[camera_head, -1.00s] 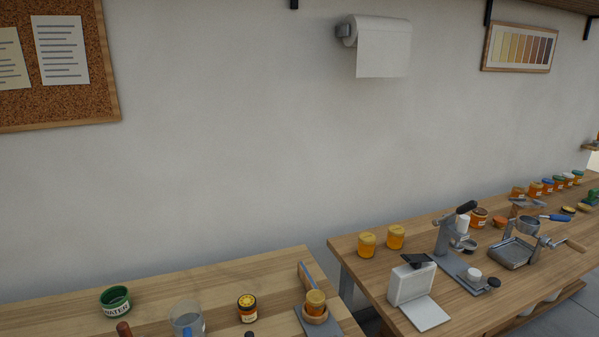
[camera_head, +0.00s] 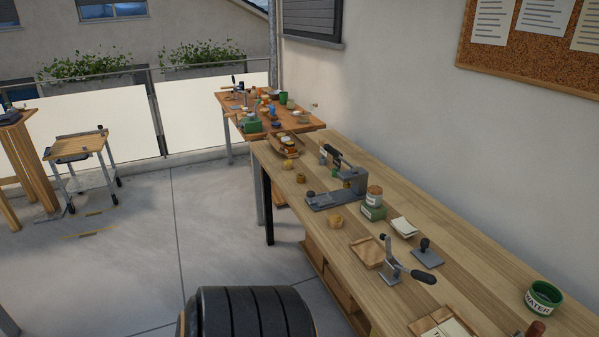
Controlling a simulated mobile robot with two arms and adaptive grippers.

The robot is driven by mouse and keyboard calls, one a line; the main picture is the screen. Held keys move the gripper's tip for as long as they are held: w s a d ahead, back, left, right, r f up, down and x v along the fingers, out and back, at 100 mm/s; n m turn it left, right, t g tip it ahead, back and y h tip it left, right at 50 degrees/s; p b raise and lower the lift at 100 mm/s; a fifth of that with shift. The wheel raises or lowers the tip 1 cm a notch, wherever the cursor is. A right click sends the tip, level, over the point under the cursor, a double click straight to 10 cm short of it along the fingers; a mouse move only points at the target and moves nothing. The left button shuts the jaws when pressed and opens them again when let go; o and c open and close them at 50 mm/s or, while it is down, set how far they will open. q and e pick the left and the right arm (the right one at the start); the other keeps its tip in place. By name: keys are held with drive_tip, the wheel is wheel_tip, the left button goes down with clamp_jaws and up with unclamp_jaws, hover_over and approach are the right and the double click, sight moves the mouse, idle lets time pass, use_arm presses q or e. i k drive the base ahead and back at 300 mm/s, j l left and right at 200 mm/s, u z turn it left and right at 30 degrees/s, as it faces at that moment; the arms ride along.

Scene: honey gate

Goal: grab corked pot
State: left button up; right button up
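No pot shows clearly enough for me to be sure that it is corked. A small jar with a brown-orange top (camera_head: 374,195) stands on a green box (camera_head: 372,212) on the long wooden bench (camera_head: 470,262). Small tan pieces, one near the bench's front edge (camera_head: 335,221) and others farther back (camera_head: 288,164), are too small to tell apart. Neither of my grippers is in view.
A grey press (camera_head: 345,188), a lever tool (camera_head: 398,265), a stamp (camera_head: 427,252) and a green water pot (camera_head: 543,297) stand on the bench. A cluttered second table (camera_head: 312,123) stands beyond it. A small cart (camera_head: 80,148) is at left. The paved floor (camera_head: 205,215) between is open.

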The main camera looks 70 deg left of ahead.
sight(374, 195)
drive_tip(key=u, duration=1.85)
drive_tip(key=j, duration=0.45)
